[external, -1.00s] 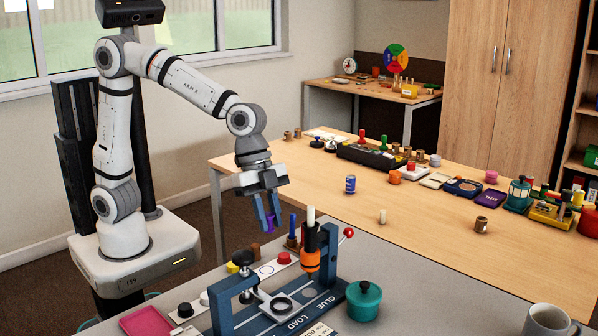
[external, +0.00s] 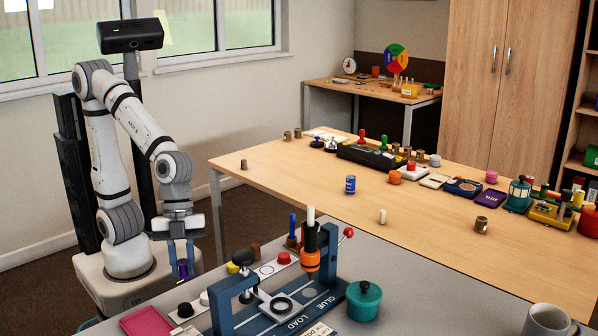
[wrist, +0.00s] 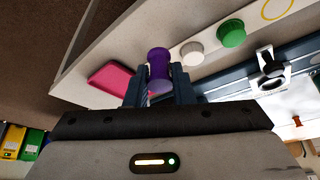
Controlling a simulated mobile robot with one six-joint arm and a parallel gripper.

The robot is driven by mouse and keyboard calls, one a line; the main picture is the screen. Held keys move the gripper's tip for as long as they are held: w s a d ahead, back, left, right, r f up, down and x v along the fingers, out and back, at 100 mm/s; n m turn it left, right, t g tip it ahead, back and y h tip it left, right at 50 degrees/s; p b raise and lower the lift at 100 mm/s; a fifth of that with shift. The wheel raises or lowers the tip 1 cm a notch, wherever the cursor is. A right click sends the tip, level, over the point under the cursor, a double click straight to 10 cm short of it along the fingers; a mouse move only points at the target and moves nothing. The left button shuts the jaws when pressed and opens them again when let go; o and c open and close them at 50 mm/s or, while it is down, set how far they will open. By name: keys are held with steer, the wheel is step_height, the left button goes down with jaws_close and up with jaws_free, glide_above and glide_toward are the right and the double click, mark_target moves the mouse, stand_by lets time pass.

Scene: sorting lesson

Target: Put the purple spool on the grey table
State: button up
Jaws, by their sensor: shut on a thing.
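The purple spool (external: 182,267) is held between the two blue fingers of my gripper (external: 181,271). In the wrist view the spool (wrist: 158,64) sticks out past the fingertips of my gripper (wrist: 158,88), with its lower part hidden between them. The grey table (external: 420,292) fills the foreground of the external view. My gripper and the spool appear off the ground, by the table's far left edge, close to my base. I cannot tell whether they are over the tabletop or just beyond its edge.
A pink tray (external: 146,322), a black button (external: 185,310) and a white button (external: 204,298) lie near the table's left edge. A blue glue press (external: 280,305) and a teal pot (external: 363,300) stand further right. The grey surface right of the pot is clear up to a mug (external: 549,320).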

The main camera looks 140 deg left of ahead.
mark_target(184, 274)
step_height(184, 274, down, 4)
steer(key=shift+f+b, duration=0.15)
steer(key=shift+b, duration=0.45)
steer(key=shift+f, duration=0.1)
steer(key=shift+f, duration=0.15)
steer(key=o, duration=0.9)
steer(key=shift+r, duration=0.55)
steer(key=p+v, duration=0.3)
steer(key=v, duration=0.8)
steer(key=s+f+n+y, duration=0.1)
steer(key=s+f+n, duration=0.1)
steer(key=s, duration=0.1)
steer(key=s+d+f+n+g, duration=0.1)
steer(key=s+f+n, duration=0.1)
steer(key=s, duration=0.1)
steer(key=s+d+f+n+g+y, duration=0.1)
steer(key=s+f+n, duration=0.1)
steer(key=s+f, duration=0.1)
steer(key=shift+s+n+y, duration=0.15)
steer(key=shift+n+y, duration=0.15)
steer(key=shift+n, duration=0.1)
